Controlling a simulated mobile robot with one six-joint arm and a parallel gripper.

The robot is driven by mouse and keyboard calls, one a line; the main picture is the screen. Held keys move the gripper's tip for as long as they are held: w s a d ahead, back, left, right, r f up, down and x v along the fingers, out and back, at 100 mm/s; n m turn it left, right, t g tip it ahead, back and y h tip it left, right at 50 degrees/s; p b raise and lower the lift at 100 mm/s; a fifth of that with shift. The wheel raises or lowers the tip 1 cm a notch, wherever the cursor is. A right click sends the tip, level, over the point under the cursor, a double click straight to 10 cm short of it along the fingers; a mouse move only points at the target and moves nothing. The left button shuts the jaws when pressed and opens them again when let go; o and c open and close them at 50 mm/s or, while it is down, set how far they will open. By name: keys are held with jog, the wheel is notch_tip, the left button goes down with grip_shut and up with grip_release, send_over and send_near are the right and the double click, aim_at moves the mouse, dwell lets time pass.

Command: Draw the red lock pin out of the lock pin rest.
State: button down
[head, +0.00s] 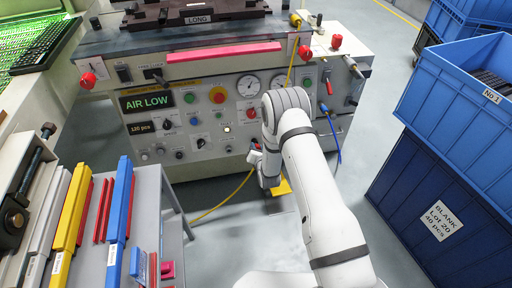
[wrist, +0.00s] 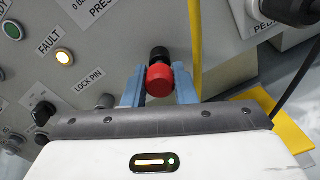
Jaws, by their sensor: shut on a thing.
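The red lock pin (wrist: 159,80) shows in the wrist view between the two blue fingers of my gripper (wrist: 159,90), which are shut on it. A black round part (wrist: 160,53) sits directly beyond the red end, against the grey panel; I cannot tell whether it is the lock pin rest or part of the pin. A grey round fitting (wrist: 105,101) is left of the fingers, beside the LOCK PIN label (wrist: 89,79). In the head view, my gripper (head: 256,149) is low at the panel front, and my arm hides much of it.
The control panel (head: 205,122) carries gauges, knobs and an AIR LOW display (head: 147,101). A yellow hose (head: 233,194) runs down nearby. Blue crates (head: 455,85) stand at the right, and a side table with coloured bars is at the left.

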dwell(0.3)
jog(key=shift+p+v, duration=0.55)
jog(key=shift+v, duration=1.45)
jog(key=shift+r, duration=0.1)
jog(key=shift+s+d+r+p, duration=0.25)
jog(key=shift+s+r+p, duration=0.5)
jog(key=shift+s+r, duration=0.2)
jog(key=shift+s+d+r+p, duration=0.25)
jog(key=shift+s+r+p, duration=0.55)
jog(key=shift+r, duration=0.3)
